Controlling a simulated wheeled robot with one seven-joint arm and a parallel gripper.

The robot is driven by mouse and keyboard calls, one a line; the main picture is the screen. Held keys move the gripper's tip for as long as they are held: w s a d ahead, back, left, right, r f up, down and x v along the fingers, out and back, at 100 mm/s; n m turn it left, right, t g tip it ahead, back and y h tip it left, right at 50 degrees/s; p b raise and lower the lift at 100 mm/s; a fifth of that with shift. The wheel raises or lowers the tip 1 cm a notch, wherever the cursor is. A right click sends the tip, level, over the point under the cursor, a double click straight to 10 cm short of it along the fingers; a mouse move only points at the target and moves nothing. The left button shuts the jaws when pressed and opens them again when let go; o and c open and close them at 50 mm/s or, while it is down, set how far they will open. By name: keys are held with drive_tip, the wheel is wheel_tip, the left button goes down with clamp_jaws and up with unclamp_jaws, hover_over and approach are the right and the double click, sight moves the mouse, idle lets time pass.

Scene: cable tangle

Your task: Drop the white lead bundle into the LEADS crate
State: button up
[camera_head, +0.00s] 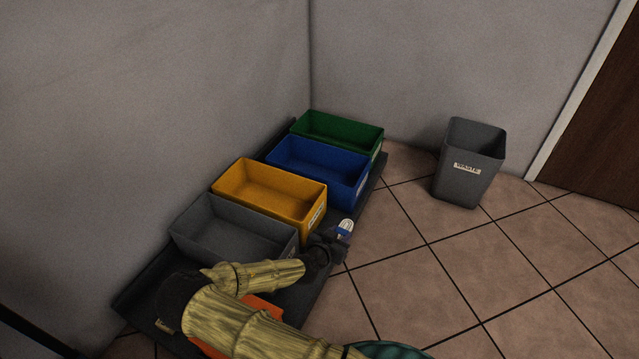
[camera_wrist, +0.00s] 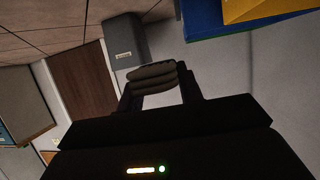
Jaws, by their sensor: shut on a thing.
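In the wrist view my gripper (camera_wrist: 160,88) is shut on the bundle (camera_wrist: 153,74), which looks like several stacked grey-white loops across the fingers. The bundle is held in front of the crate row, to the right of the yellow crate (camera_head: 245,170) and grey crate (camera_head: 190,219). The crate labels are too small to read, so I cannot tell which one is LEADS.
An orange thing (camera_head: 262,308) is partly hidden behind my arm. A grey labelled bin (camera_head: 458,190) stands on the floor at right.

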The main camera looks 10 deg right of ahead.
wheel_tip(320, 180, up, 24)
drive_tip(key=n+t+y+p, duration=0.2)
drive_tip(key=n+y+p, duration=0.2)
drive_tip(key=p, duration=0.7)
drive_tip(key=shift+s+a+n+t+y+p, duration=0.3)
drive_tip(key=shift+s+p, duration=0.05)
drive_tip(key=shift+d+f, duration=0.1)
